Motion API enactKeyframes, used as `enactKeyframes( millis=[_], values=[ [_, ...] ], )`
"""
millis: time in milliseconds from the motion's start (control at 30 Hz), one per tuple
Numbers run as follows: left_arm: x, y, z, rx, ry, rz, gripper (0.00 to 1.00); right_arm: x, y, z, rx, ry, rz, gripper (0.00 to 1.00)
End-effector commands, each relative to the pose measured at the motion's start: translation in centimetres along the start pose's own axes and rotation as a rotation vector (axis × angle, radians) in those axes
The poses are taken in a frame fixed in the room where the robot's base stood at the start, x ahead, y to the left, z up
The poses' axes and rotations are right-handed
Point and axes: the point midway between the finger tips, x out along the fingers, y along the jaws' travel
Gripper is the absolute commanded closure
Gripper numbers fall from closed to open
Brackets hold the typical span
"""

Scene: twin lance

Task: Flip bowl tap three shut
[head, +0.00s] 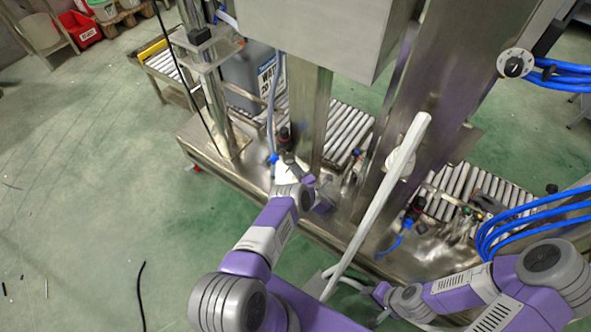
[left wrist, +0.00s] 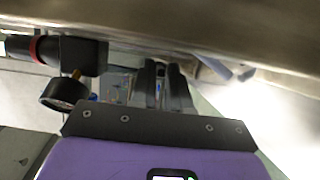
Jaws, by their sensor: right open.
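Several small taps and fittings sit on the steel machine's deck, one group by a blue hose end (head: 273,158) and another by a second blue hose (head: 405,235). I cannot tell which is tap three. My left arm reaches to the deck's near edge, its gripper hard to make out in the head view. In the left wrist view the left gripper's dark fingers (left wrist: 162,85) are close together under a steel edge; whether they hold anything is unclear. A black fitting (left wrist: 82,55) with a round gauge (left wrist: 65,92) is left of them. My right gripper (head: 375,300) is open, low in front of the machine.
A long white bar (head: 380,200) slants across the front of the machine, between my arms. Roller conveyors (head: 345,130) run behind. A grey container (head: 250,90) stands on the left one. Blue hoses (head: 530,220) hang at the right. The green floor at left is mostly clear.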

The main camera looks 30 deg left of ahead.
Motion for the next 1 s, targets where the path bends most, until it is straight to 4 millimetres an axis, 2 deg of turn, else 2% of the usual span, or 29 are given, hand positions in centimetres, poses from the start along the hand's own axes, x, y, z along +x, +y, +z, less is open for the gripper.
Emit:
enactKeyframes(
  millis=[33, 100, 367, 567, 767, 1000],
  values=[
    [0.0, 0.0, 0.0, 0.0, 0.0, 0.0, 0.92, 0.0, 0.0, 0.0, 0.0, 0.0, 0.0, 0.57],
    [0.0, 0.0, 0.0, 0.0, 0.0, 0.0, 1.0, 0.0, 0.0, 0.0, 0.0, 0.0, 0.0, 0.57],
    [0.0, 0.0, 0.0, 0.001, -0.004, 0.0, 1.0, -0.1, 0.0, 0.0, 0.0, 0.0, 0.0, 0.57],
    [-0.1, 0.1, -0.4, 0.004, -0.05, -0.001, 1.0, -0.9, -0.3, 0.0, 0.0, 0.0, 0.0, 0.57],
    [-0.2, 0.3, -1.1, 0.006, -0.169, -0.004, 1.0, -2.5, -0.9, 0.1, 0.0, 0.0, 0.0, 0.57],
    [-0.1, 0.2, -2.3, 0.006, -0.384, -0.005, 1.0, -4.3, -1.6, 0.2, 0.0, 0.0, 0.0, 0.57]
  ],
)
